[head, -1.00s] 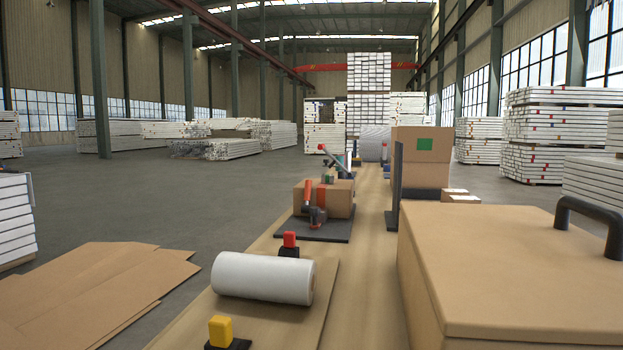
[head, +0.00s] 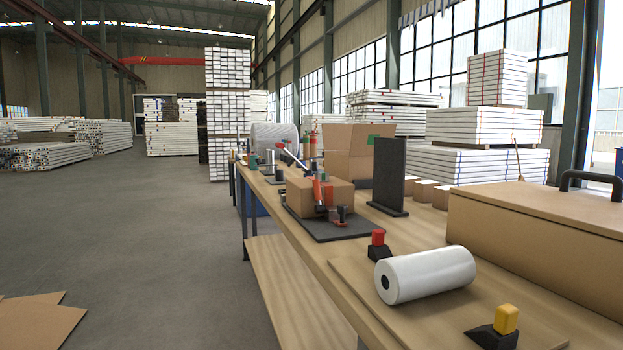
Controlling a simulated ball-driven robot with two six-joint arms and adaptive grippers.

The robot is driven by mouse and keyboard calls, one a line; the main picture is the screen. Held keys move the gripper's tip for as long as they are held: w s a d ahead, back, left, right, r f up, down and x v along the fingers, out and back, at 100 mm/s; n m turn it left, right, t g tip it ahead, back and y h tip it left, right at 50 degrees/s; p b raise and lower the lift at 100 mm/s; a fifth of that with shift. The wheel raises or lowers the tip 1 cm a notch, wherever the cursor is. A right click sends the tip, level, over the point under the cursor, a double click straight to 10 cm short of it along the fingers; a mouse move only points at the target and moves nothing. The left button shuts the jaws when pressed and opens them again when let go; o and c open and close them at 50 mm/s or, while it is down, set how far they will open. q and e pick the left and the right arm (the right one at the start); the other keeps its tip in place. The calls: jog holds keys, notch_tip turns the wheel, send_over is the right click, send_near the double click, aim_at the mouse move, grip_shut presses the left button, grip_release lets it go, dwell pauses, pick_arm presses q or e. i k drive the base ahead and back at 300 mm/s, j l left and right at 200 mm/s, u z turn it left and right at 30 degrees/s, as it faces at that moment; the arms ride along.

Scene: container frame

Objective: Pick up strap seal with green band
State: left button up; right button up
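I cannot make out a strap seal with a green band for certain. A small green item (head: 252,161) shows at the far end of the workbench (head: 330,255), too small to identify. A black block with a red top (head: 378,240) stands behind a white film roll (head: 427,275). A black block with a yellow top (head: 506,320) stands in front of the roll. Neither of my grippers is in view.
A tan lidded case (head: 540,235) with a dark handle sits on the right. A carton with a strapping tool (head: 320,195) rests on a dark plate mid-bench, near a dark upright panel (head: 389,175). Open grey floor (head: 150,230) lies left of the bench.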

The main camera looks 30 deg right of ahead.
aim_at(323, 177)
jog(key=i+j+z, duration=0.15)
jog(key=i+j, duration=0.15)
jog(key=i+j+z, duration=0.2)
jog(key=j, duration=0.3)
jog(key=i+j+z, duration=0.15)
jog(key=i+j, duration=0.2)
jog(key=j, duration=0.15)
